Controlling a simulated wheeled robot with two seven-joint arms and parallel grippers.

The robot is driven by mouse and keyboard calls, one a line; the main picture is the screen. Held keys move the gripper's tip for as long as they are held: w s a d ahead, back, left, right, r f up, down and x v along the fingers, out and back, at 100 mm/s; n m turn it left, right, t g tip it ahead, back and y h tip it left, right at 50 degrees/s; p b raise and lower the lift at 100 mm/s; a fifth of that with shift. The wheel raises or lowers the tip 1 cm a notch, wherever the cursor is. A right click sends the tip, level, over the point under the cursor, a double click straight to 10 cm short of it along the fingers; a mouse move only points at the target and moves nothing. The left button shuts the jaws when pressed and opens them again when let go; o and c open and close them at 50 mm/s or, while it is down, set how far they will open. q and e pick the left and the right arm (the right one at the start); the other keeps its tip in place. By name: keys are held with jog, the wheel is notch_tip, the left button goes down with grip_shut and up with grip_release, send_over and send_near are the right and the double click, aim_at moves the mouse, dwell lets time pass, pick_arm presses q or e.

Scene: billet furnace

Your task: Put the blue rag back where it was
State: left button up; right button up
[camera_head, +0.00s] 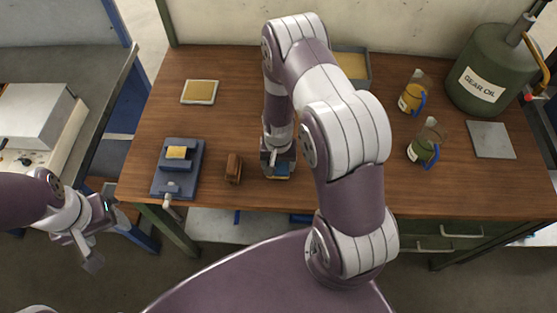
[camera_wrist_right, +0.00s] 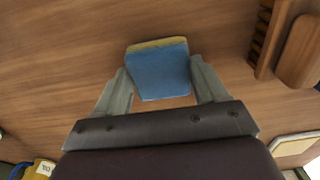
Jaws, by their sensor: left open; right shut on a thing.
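The blue rag (camera_wrist_right: 160,75) is a flat blue pad with a yellowish strip along its far edge, between the two fingers of my right gripper (camera_wrist_right: 162,82) in the right wrist view. In the head view my right gripper (camera_head: 279,168) is low over the front middle of the wooden bench, and a little of the rag (camera_head: 283,177) shows under it. It is shut on the rag; I cannot tell whether the rag touches the bench. My left gripper (camera_head: 101,236) is open and empty, off the bench's front left corner.
A wooden brush (camera_head: 233,168) lies just left of my right gripper, with a blue vise (camera_head: 178,170) farther left. A yellow-topped pad (camera_head: 199,92) lies behind. Oil cans (camera_head: 412,97) (camera_head: 423,151), a grey plate (camera_head: 491,140) and a gear oil drum (camera_head: 485,75) stand right.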

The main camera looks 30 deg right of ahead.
aim_at(278, 167)
jog(key=shift+w+f, duration=0.1)
jog(key=shift+f, duration=0.2)
jog(key=o, duration=0.9)
jog(key=shift+c, duration=0.2)
jog(key=shift+o, duration=0.8)
notch_tip(278, 167, up, 13)
jog(key=b, duration=0.3)
jog(key=s+a+r+n+b, duration=0.1)
jog(key=s+a+r+n, duration=0.1)
jog(key=s+n, duration=0.1)
jog(key=s+a+r+n+t+b, duration=0.1)
jog(key=s+a+r+n, duration=0.2)
jog(key=s, duration=0.3)
jog(key=shift+r+n, duration=0.3)
